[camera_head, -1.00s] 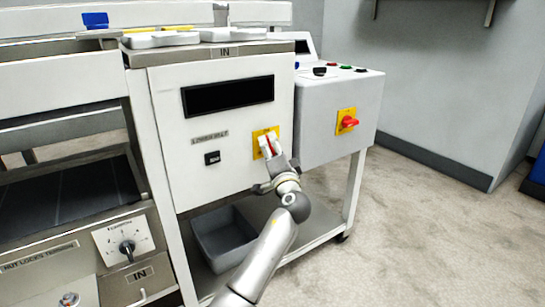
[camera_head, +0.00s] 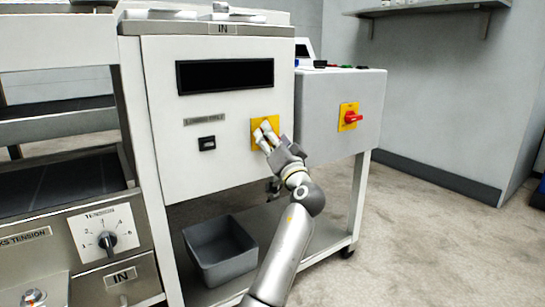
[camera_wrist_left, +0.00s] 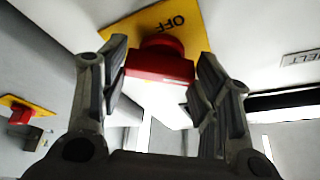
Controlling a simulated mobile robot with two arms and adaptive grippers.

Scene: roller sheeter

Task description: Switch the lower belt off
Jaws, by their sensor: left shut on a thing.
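The lower belt switch is a red knob (camera_wrist_left: 160,62) on a yellow plate (camera_head: 255,140) on the white front panel (camera_head: 222,175), right of a blurred label (camera_head: 204,119). My left gripper (camera_head: 266,133) is at this plate and hides most of the knob in the head view. In the left wrist view its fingers (camera_wrist_left: 160,88) are on both sides of the red knob, shut on it. The word OFF shows upside down on the plate above the knob there. My right gripper is not in view.
A second red switch (camera_head: 352,118) on a yellow plate is on the grey box to the right. A black display (camera_head: 225,75) is above and a small black switch (camera_head: 207,143) to the left. A grey bin (camera_head: 220,250) stands on the shelf below. The floor at right is clear.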

